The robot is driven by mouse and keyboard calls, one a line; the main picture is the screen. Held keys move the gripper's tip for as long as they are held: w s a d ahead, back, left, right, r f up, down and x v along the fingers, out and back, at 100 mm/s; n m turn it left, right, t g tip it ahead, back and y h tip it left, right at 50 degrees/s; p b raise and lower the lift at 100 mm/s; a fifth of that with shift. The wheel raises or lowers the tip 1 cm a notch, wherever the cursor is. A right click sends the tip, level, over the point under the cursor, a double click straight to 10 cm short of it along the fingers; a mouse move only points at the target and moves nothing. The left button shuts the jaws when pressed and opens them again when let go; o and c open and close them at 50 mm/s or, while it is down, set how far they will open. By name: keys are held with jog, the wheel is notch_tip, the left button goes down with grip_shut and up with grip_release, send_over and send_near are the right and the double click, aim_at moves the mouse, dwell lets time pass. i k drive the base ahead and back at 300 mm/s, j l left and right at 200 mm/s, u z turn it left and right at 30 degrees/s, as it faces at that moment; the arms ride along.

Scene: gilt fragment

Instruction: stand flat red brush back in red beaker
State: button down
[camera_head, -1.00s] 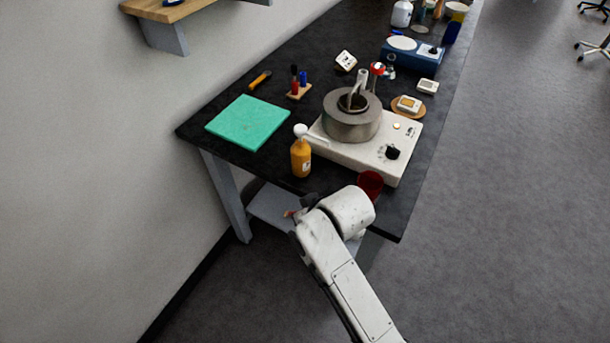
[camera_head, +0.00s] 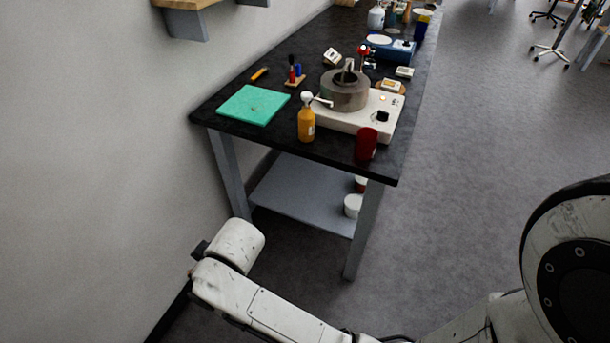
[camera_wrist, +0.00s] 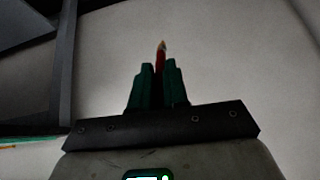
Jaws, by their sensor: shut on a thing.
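The red beaker (camera_head: 366,145) stands upright near the front right corner of the black bench top in the head view. In the wrist view my gripper (camera_wrist: 159,72) is shut on the flat red brush (camera_wrist: 160,58). The brush's red part and pale tip stick out beyond the green fingers, and the rest of it is hidden between them. In the head view my arm is low in front of the bench, to the left of and below the beaker. The fingers and the brush cannot be made out there.
An orange bottle (camera_head: 306,124) stands left of the beaker. Behind them is a white hotplate (camera_head: 350,121) with a grey metal pot (camera_head: 345,90). A green mat (camera_head: 254,105) lies at the left. A grey lower shelf (camera_head: 300,195) holds white tubs (camera_head: 353,206).

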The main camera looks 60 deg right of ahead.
aim_at(366, 151)
jog(key=l+u, duration=0.65)
jog(key=u, duration=0.25)
jog(key=k+l+u, duration=0.1)
jog(key=l+u, duration=0.3)
jog(key=k+l+u, duration=0.15)
jog(key=u, duration=0.3)
jog(key=k+l+u, duration=0.3)
jog(key=k+l, duration=0.3)
jog(key=l, duration=0.15)
jog(key=k+l+u, duration=0.3)
jog(key=k+l, duration=0.3)
jog(key=k, duration=0.1)
